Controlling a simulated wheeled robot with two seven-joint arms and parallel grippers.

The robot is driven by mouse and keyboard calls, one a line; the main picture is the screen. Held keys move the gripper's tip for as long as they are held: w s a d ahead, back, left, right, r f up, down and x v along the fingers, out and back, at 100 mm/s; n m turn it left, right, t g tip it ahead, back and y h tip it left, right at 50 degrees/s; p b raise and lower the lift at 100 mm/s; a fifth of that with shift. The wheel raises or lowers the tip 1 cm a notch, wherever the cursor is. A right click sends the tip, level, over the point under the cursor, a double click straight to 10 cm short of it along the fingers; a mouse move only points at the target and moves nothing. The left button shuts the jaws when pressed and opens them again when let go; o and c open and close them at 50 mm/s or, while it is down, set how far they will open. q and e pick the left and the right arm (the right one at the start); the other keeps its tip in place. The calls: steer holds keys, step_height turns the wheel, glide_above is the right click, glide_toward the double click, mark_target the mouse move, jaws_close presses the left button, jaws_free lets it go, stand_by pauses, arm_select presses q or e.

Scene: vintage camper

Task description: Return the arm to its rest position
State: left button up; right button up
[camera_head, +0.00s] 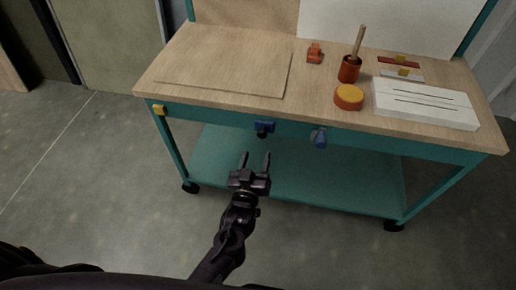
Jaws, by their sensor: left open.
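My left gripper (256,162) is black, open and empty. Its two fingers point away from me toward the workbench. In the picture it lies in front of the bench's teal lower shelf (320,185), below the tabletop's front edge. It touches nothing that I can see. My left arm (232,240) comes up from the bottom of the view, partly bent. My right gripper is not in the view.
Grey floor (90,170) is clear at left.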

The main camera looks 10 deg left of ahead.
arm_select(q)
steer(key=shift+s, duration=0.3)
steer(key=s+a+f+m+g+p, duration=0.1)
steer(key=s+a+f+g, duration=0.15)
steer(key=s+f, duration=0.45)
steer(key=s+a+f+m+g, duration=0.1)
steer(key=s+f+g, duration=0.25)
steer(key=f, duration=0.75)
steer(key=s+a+f+m+g+p, duration=0.1)
steer(key=s+f+g, duration=0.3)
steer(key=f, duration=0.5)
steer(key=s+a+f+g, duration=0.2)
steer(key=s+a+f, duration=0.1)
steer(key=s, duration=0.5)
steer(key=s+a+f+m+g+p, duration=0.1)
steer(key=s+a+f+g, duration=0.1)
steer(key=s, duration=0.7)
steer(key=s+a+f+g, duration=0.3)
steer(key=s+f, duration=0.3)
steer(key=s, duration=0.3)
steer(key=shift+a+m+y+p, duration=0.3)
steer(key=shift+a+p, duration=0.05)
steer(key=shift+a, duration=0.4)
